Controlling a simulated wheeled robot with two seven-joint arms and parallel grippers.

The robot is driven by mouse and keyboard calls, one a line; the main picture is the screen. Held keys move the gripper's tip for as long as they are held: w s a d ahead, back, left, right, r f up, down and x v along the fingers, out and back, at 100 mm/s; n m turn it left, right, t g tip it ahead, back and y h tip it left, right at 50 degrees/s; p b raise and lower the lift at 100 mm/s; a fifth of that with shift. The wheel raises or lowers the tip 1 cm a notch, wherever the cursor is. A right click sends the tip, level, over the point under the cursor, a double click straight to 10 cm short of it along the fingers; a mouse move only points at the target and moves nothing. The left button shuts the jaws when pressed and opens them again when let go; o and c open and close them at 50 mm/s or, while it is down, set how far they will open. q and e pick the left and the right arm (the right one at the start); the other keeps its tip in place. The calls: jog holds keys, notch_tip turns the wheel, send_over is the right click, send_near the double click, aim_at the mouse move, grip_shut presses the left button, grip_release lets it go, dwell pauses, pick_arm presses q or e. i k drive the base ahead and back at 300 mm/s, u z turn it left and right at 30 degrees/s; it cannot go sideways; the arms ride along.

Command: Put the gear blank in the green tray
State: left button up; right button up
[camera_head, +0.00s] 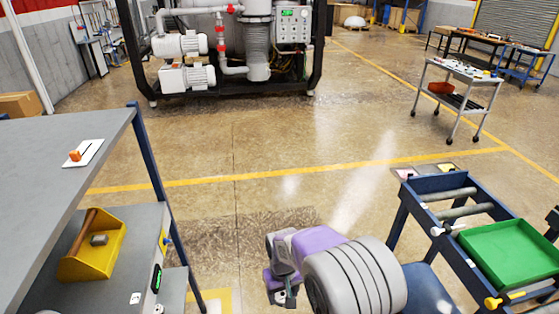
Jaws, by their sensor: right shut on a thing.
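My right gripper (281,290) hangs at the lower middle of the head view, pointing down, below my purple and grey arm. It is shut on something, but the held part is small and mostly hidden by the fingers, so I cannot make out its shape. I see no gear blank elsewhere that I can name for sure. The green tray (512,254) lies at the lower right on a blue roller stand and looks empty. My right gripper is well to the left of it. My left gripper is out of view.
The blue stand (418,188) has rollers behind the tray. A cart (460,75) and the furnace are farther back. The middle floor is clear.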

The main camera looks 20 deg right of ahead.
aim_at(491, 260)
jog(key=z, duration=1)
jog(key=i, duration=0.85)
jog(key=z, duration=1.5)
jog(key=i, duration=1.4)
jog(key=z, duration=0.35)
